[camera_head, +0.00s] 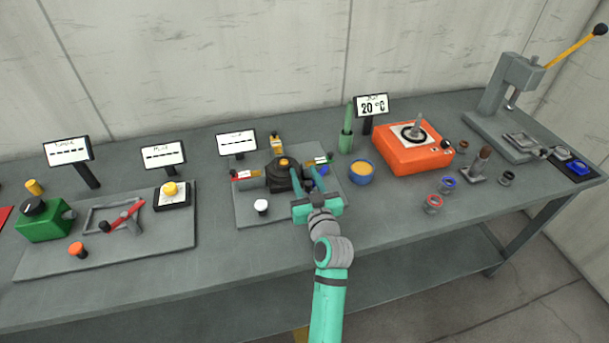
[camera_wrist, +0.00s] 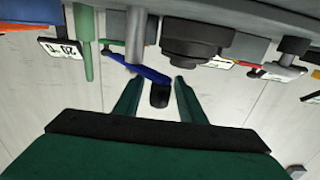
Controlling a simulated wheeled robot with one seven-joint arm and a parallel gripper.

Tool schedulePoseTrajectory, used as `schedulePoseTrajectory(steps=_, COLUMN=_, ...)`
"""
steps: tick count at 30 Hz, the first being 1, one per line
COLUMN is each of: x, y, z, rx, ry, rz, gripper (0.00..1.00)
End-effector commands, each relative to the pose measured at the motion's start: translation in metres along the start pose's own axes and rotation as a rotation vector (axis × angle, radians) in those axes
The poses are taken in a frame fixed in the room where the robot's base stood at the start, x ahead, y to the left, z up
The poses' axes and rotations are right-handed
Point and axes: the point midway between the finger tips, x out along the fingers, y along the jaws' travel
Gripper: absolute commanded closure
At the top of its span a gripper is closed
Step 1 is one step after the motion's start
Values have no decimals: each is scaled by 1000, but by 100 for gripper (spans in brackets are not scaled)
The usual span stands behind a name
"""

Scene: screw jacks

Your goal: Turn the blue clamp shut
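The blue clamp (camera_head: 321,170) is on the right side of a black round fixture (camera_head: 283,178) on a grey base plate, partly hidden behind my gripper in the head view. In the wrist view its blue lever (camera_wrist: 143,73) runs out from a grey post and ends in a black knob (camera_wrist: 159,95). My gripper (camera_head: 314,187) is open at the right front of the fixture. In the wrist view its two fingers (camera_wrist: 157,98) stand on either side of the black knob, with gaps visible at both sides.
A red clamp (camera_head: 245,175) and a yellow clamp (camera_head: 277,143) sit around the same fixture. A white knob (camera_head: 261,206) is at the plate's front. A blue bowl (camera_head: 361,172), a green post (camera_head: 346,135) and an orange heater (camera_head: 412,150) stand to the right.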

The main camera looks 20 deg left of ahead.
Motion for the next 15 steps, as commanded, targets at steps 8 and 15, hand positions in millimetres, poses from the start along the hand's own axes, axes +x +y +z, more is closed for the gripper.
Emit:
schedulePoseTrajectory(steps=8, x=3, y=0, z=0, rx=0, ry=0, rz=0, gripper=63)
schedulePoseTrajectory(steps=15, x=3, y=0, z=0, rx=0, ry=0, rz=0, gripper=100)
